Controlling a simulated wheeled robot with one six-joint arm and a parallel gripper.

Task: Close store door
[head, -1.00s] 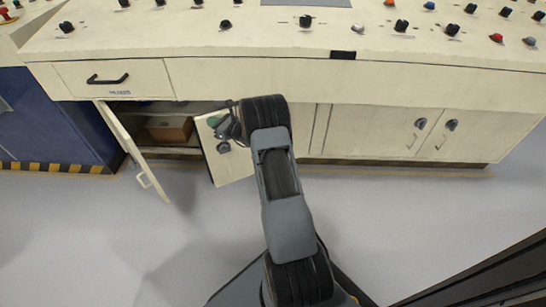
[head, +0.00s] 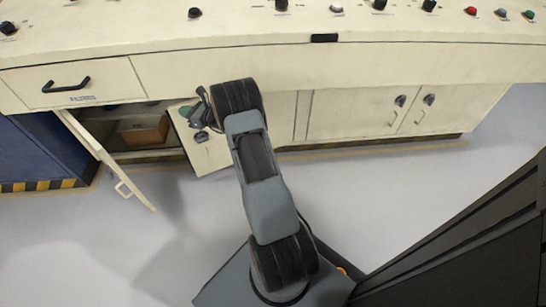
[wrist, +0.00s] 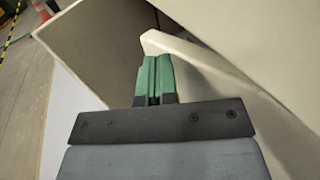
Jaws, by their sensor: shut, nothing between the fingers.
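A cream cabinet under the console stands open, with two doors. The right door (head: 212,155) is partly open. My gripper (head: 188,114) is at the upper part of the right door, partly hidden by my wrist. In the wrist view, its green fingers (wrist: 153,78) are together with nothing between them. The fingertips are close to a cream panel edge (wrist: 165,42); I cannot tell whether they touch it. A brown box (head: 146,131) sits inside the cabinet.
The console (head: 220,60) overhangs the cabinet, with a drawer (head: 110,82) above the open doors. A closed double-door cabinet (head: 375,112) is to the right. A dark blue unit (head: 38,148) stands at the left. The grey floor (head: 400,190) in front is clear.

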